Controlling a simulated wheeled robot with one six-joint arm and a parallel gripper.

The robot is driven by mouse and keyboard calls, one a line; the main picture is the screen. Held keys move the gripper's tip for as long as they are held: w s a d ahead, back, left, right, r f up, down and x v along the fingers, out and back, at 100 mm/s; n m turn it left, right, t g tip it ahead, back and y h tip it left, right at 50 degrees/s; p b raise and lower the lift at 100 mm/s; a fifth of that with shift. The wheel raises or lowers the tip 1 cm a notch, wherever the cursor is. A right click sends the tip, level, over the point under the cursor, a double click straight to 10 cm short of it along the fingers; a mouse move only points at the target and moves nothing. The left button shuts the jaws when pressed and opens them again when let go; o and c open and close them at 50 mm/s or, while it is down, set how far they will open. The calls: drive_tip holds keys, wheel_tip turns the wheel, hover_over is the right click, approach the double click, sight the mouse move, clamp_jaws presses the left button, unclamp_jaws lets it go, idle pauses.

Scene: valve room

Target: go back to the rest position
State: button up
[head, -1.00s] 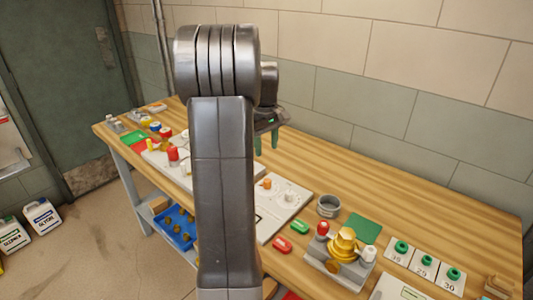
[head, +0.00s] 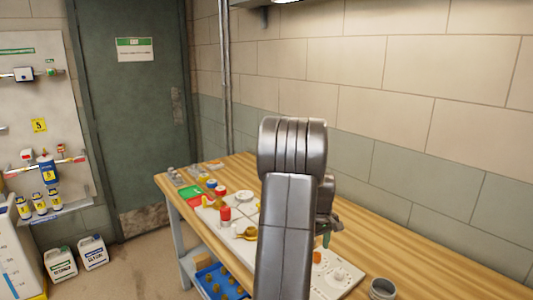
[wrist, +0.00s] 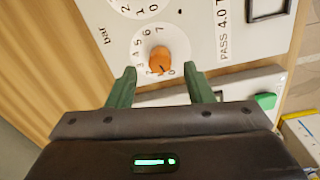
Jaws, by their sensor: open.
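My gripper (head: 326,239) is in the head view just right of my arm, above the wooden workbench (head: 420,250), partly hidden by the arm. In the wrist view my gripper (wrist: 160,74) has its two green fingers apart with nothing between them. Beyond the fingertips is a white panel (wrist: 205,45) with a numbered dial and an orange knob (wrist: 159,60). The knob also shows in the head view (head: 317,257). I cannot tell the exact gap between fingers and panel.
A grey cup (head: 382,288) stands on the bench at the bottom. Red, yellow and green parts lie toward the bench's far left end. A blue bin (head: 218,283) sits below. Two white jugs (head: 92,251) stand on the floor by the green door (head: 140,120). A block wall runs behind the bench.

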wheel_tip(320, 180, down, 4)
drive_tip(key=shift+r, duration=0.25)
drive_tip(key=shift+r, duration=0.15)
